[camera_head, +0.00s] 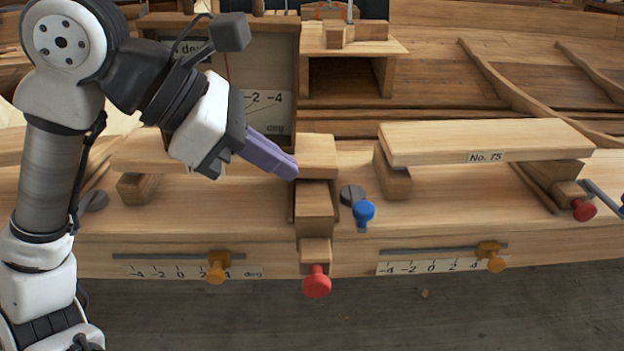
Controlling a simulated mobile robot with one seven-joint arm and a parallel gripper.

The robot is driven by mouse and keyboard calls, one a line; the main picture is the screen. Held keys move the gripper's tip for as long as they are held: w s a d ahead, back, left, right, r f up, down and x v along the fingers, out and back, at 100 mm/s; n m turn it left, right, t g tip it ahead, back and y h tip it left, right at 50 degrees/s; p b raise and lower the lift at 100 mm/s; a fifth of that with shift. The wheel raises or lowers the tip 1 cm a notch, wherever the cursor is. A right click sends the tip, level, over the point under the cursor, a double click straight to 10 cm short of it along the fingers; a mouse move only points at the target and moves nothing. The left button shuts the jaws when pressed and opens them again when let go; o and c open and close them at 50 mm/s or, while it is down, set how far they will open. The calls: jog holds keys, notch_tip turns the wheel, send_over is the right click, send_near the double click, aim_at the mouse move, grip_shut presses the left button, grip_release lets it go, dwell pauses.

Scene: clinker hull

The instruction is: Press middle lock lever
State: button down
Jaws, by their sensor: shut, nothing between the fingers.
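My gripper (291,174) has purple fingers, shut and empty. It points down and right, its tips at the left edge of the middle wooden block (317,157); I cannot tell if they touch. A blue-knobbed lever (363,213) stands on the bench right of that block, beside a grey round disc (352,194). It looks like the middle lock lever, though no label shows. The gripper is up and left of it, apart from it. A red knob (316,282) sticks out at the front below the middle block.
A raised plank marked No. 75 (485,140) stands right of the blue lever. Orange slider knobs (216,268) (495,259) sit on front scales. Another red knob (583,209) is at the right. A framed dial panel (262,105) stands behind the gripper.

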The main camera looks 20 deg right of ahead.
aim_at(355, 209)
jog(key=p+x, duration=0.1)
jog(key=x, duration=0.8)
jog(key=shift+d+f, duration=0.15)
jog(key=shift+d+f, duration=0.1)
jog(key=shift+s+d+n+t, duration=0.1)
jog(key=shift+s+n+t, duration=0.2)
jog(key=shift+b, duration=0.3)
